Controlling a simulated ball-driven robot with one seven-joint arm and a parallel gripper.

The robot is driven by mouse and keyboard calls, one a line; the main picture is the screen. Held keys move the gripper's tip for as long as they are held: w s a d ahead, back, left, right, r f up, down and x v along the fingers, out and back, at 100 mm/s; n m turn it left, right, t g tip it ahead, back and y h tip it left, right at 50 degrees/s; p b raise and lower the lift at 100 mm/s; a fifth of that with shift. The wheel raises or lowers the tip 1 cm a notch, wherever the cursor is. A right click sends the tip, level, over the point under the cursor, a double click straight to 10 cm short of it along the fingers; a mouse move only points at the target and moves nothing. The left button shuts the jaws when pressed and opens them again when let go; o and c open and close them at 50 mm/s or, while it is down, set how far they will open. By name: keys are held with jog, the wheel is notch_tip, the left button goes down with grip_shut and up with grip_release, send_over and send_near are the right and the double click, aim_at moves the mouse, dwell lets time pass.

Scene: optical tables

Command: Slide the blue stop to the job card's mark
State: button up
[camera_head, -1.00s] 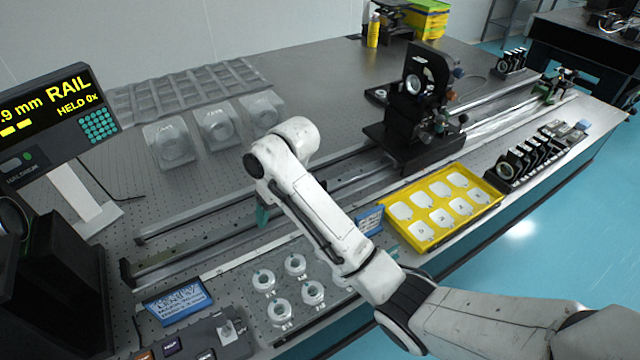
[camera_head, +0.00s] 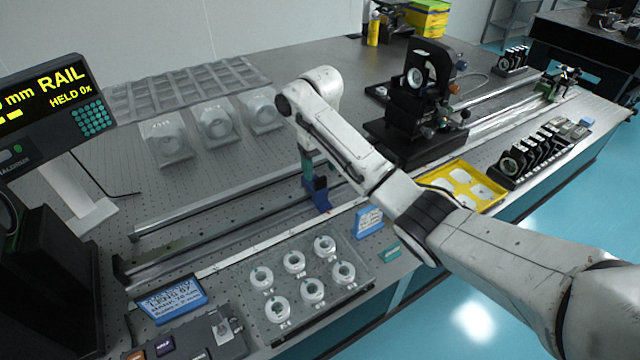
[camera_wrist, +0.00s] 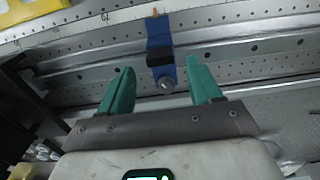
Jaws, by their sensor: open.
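The blue stop (camera_head: 318,193) sits on the rail (camera_head: 240,212) on the table. In the wrist view the blue stop (camera_wrist: 161,50) has a black block and a round silver knob, and lies ahead of and between my fingertips. In the head view my gripper (camera_head: 306,165) is pointed down just behind the stop, partly hidden by my arm. The job card (camera_head: 168,300) is a blue card with white writing at the front left. An orange pointer (camera_wrist: 155,12) shows at the stop's far end, by a pale scale strip.
A tray of white rings (camera_head: 300,280) lies in front of the rail. A black optic mount (camera_head: 415,110) stands farther along it. A yellow tray (camera_head: 465,183) is at the right.

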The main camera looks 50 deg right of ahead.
aim_at(320, 178)
jog(key=shift+f, duration=2.35)
grip_shut()
